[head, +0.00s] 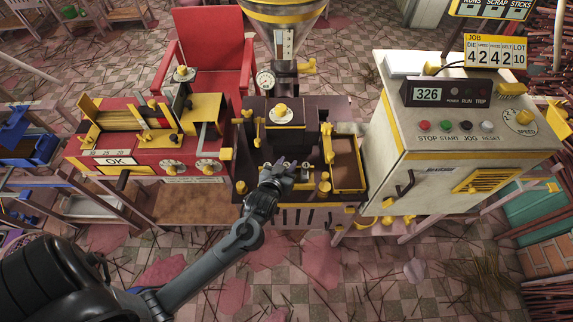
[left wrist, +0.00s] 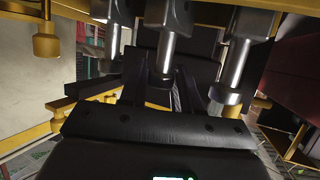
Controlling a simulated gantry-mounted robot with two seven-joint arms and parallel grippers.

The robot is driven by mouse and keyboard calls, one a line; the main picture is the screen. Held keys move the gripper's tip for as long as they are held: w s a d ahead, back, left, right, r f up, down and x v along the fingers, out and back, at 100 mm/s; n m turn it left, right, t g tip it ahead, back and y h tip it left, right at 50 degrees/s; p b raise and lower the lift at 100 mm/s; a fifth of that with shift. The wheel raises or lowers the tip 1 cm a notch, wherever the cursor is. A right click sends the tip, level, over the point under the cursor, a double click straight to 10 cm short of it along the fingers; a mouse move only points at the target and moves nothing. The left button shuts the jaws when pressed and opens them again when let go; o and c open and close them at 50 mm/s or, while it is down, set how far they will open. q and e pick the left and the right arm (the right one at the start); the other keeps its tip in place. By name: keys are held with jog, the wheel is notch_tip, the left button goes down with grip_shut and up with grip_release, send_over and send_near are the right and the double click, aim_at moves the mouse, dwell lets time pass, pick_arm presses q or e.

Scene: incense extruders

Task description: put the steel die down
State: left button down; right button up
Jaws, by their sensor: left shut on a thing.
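My left gripper (head: 279,177) is at the front of the dark extruder bench (head: 240,188), low over its top. In the left wrist view the steel die (left wrist: 174,22) appears as a bright metal cylinder ahead of the dark fingers (left wrist: 168,92), and the gripper is shut on it. Its far end is cut off by the top edge of that view. Similar metal cylinders stand on either side, one at left (left wrist: 120,38) and one at right (left wrist: 239,62). In the head view the die is too small to tell from the metal fingers. My right gripper is not in view.
A yellow-rimmed tray (head: 347,165) and a yellow knob (head: 324,187) lie just right of the gripper. A white control cabinet (head: 440,160) stands at right. A red machine (head: 140,140) stands at left. The extruder block (head: 283,138) rises behind the gripper.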

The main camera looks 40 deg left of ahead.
pick_arm(q)
jog(key=c, duration=1.1)
grip_release()
jog(key=shift+f, duration=0.1)
jog(key=shift+r, duration=0.2)
jog(key=s+d+r+m+g+h+p, duration=0.1)
jog(key=s+d+m+g+h, duration=0.1)
jog(key=s, duration=0.9)
jog(key=s+d+r+m+g+h+p, duration=0.1)
jog(key=s+d+m+g+h, duration=0.1)
jog(key=s+d+m+g, duration=0.2)
jog(key=s+d+g, duration=0.3)
jog(key=s+d, duration=0.1)
jog(key=s, duration=0.4)
jog(key=shift+r+h, duration=0.35)
jog(key=shift+h, duration=0.05)
jog(key=shift+p, duration=0.3)
